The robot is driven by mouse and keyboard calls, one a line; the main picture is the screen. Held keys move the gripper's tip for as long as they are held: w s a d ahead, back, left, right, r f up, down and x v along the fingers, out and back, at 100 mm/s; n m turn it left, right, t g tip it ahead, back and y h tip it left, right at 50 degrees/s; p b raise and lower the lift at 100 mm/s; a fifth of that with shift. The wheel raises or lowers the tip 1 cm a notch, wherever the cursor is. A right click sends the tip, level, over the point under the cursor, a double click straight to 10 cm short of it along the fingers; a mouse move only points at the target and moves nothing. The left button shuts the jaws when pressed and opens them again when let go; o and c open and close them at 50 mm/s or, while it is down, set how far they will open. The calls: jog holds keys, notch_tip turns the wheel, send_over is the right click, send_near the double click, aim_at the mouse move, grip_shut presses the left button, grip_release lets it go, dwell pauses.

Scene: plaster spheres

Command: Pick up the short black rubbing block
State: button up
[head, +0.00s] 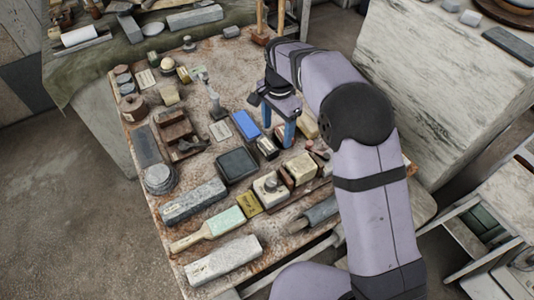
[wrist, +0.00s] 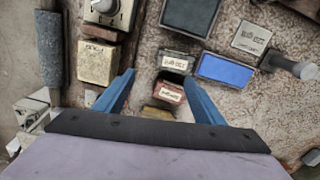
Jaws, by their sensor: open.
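A small dark block with a pale label on top (head: 267,147) lies on the rusty table, between the black square pad and my gripper. It looks like the short black rubbing block; in the wrist view it (wrist: 177,61) lies just beyond the fingertips. My gripper (head: 278,130) is open, blue fingers pointing down; it also shows in the wrist view (wrist: 159,79). A small reddish block with a label (wrist: 169,91) shows between the fingers, with nothing visibly gripped. In the head view the fingers partly hide this spot.
A blue pad (head: 246,124) and a black square pad (head: 237,165) lie close by. Several tools and blocks crowd the table, leaving only narrow gaps.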

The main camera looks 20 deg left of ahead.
aim_at(267, 144)
jog(key=a+f, duration=0.2)
jog(key=a, duration=0.1)
jog(key=shift+w+a+m, duration=0.1)
jog(key=shift+a+m, duration=0.05)
jog(key=shift+m, duration=0.25)
jog(key=shift+w+f+p, duration=0.2)
jog(key=shift+f+p, duration=1.3)
jog(key=shift+f, duration=2.1)
jog(key=c, duration=0.9)
